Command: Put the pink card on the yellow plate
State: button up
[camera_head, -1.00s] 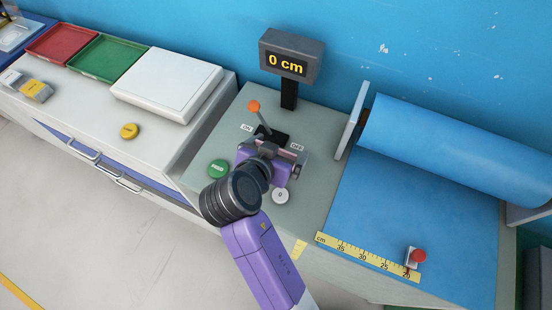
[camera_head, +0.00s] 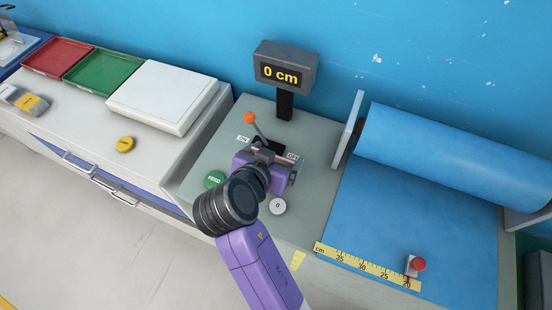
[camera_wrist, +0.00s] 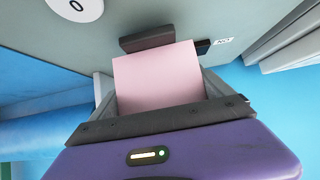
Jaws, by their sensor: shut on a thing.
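The pink card (camera_wrist: 158,78) fills the middle of the wrist view, flat and pale pink, held in front of my purple hand. My gripper (camera_wrist: 160,85) is shut on it. In the head view my gripper (camera_head: 272,162) is over the grey console, just in front of the orange-knobbed lever, and mostly hides the card. I cannot make out a plain yellow plate for certain. A small round yellow disc (camera_head: 125,144) lies on the light counter to the left, and a yellow-topped block (camera_head: 34,103) is at the far left.
The orange-knobbed lever (camera_head: 250,118), green FEED button (camera_head: 215,180) and white 0 button (camera_head: 277,205) are close around my gripper. A display (camera_head: 285,68) reading 0 cm stands behind. A white box (camera_head: 162,95) is at left; a blue roll (camera_head: 450,150) is at right.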

notch_tip(320, 180, up, 18)
jog(key=b, duration=0.1)
jog(key=shift+r, duration=0.25)
